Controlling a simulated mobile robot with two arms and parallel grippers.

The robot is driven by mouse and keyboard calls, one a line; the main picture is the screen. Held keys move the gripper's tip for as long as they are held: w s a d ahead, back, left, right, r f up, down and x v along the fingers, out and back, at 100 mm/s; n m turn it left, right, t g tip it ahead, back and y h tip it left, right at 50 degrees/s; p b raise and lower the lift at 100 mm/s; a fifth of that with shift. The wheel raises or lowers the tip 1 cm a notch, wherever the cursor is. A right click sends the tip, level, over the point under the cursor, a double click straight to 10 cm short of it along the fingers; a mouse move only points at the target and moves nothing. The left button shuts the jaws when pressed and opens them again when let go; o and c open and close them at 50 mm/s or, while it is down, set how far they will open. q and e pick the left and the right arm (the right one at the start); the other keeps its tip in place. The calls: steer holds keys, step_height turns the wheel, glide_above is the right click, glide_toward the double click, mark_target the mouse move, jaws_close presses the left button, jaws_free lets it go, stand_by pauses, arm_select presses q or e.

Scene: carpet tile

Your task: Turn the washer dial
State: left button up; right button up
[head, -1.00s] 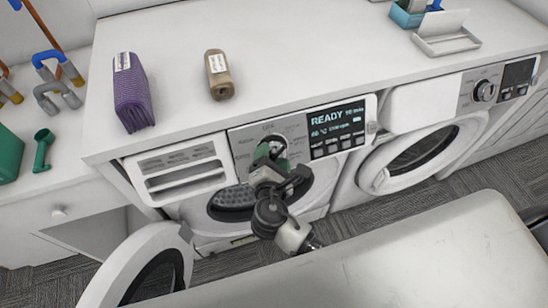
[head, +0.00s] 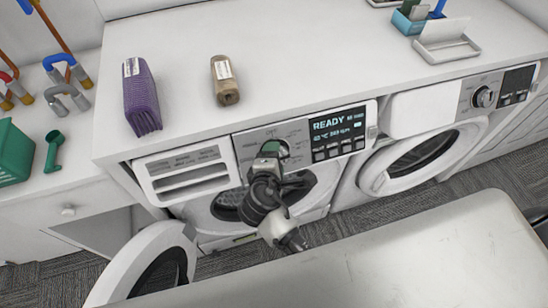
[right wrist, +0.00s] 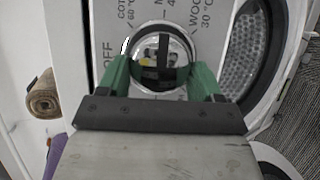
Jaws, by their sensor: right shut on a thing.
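The left washer (head: 243,149) has a round dial on its control panel, beside a lit display (head: 338,125) that reads READY with smaller text. In the right wrist view the dial (right wrist: 163,50) is a shiny silver knob with a dark bar across it, ringed by printed programme labels such as OFF and WOOL. My right gripper (right wrist: 162,75) has a green finger on each side of the dial and is shut on it. In the head view my right gripper (head: 271,151) covers most of the dial. My left gripper is not in view.
The left washer's detergent drawer (head: 186,172) is left of the dial, and an open white door (head: 150,265) is at lower left. A second washer (head: 420,150) stands to the right. A purple folded towel (head: 141,95) and a brown roll (head: 225,80) lie on the counter above.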

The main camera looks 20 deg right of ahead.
stand_by(0.4)
steer(key=o, duration=0.9)
steer(key=shift+s, duration=0.1)
steer(key=p+v, duration=0.5)
steer(key=v, duration=0.5)
steer(key=shift+s+a, duration=0.15)
steer(key=shift+s, duration=0.15)
steer(key=shift+r, duration=0.1)
